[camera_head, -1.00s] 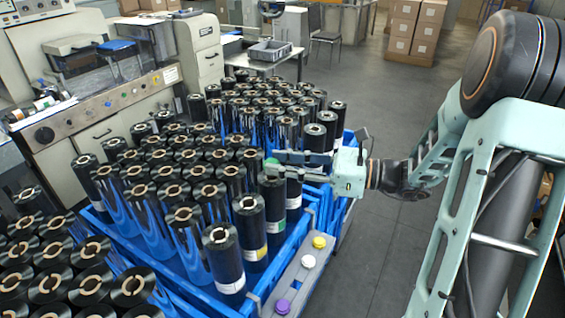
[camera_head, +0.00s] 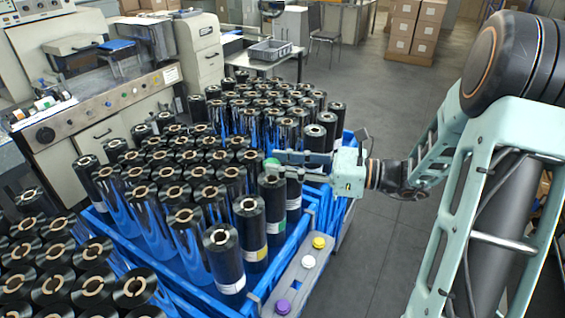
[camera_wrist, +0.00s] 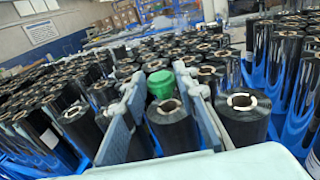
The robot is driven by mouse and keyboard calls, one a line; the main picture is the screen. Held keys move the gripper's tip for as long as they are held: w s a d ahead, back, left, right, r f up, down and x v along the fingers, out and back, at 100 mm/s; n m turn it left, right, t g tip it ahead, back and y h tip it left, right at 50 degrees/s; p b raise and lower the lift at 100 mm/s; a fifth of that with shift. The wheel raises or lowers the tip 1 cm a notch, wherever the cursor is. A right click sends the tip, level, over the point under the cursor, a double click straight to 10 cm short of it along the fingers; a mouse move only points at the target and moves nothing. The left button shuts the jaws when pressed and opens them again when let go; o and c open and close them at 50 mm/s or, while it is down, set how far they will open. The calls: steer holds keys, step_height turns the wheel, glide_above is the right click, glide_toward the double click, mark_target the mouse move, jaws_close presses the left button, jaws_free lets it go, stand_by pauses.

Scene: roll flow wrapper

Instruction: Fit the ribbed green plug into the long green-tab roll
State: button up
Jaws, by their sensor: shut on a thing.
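The ribbed green plug (camera_wrist: 161,84) is held between the fingers of my gripper (camera_wrist: 158,100) in the wrist view. It also shows as a small green cap (camera_head: 272,162) at the fingertips in the head view. A dark roll with a green tab (camera_head: 274,208) stands upright at the crate's right side, just below my gripper (camera_head: 278,167). In the wrist view a dark roll (camera_wrist: 174,128) stands between the fingers, in front of the plug. The plug's lower end is hidden, so I cannot tell whether it touches any roll.
Many dark rolls stand close together in blue crates (camera_head: 259,283). A roll with a yellow tab (camera_head: 250,230) stands in front of the green-tab roll. Yellow (camera_head: 319,242), white (camera_head: 308,262) and purple (camera_head: 283,307) plugs sit on a grey strip.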

steer(key=shift+r+p, duration=0.45)
steer(key=shift+r, duration=0.1)
stand_by(0.5)
stand_by(0.4)
steer(key=o, duration=0.5)
steer(key=shift+d, duration=0.1)
steer(key=p+v, duration=0.2)
steer(key=v, duration=0.9)
steer(key=shift+s, duration=0.1)
stand_by(0.5)
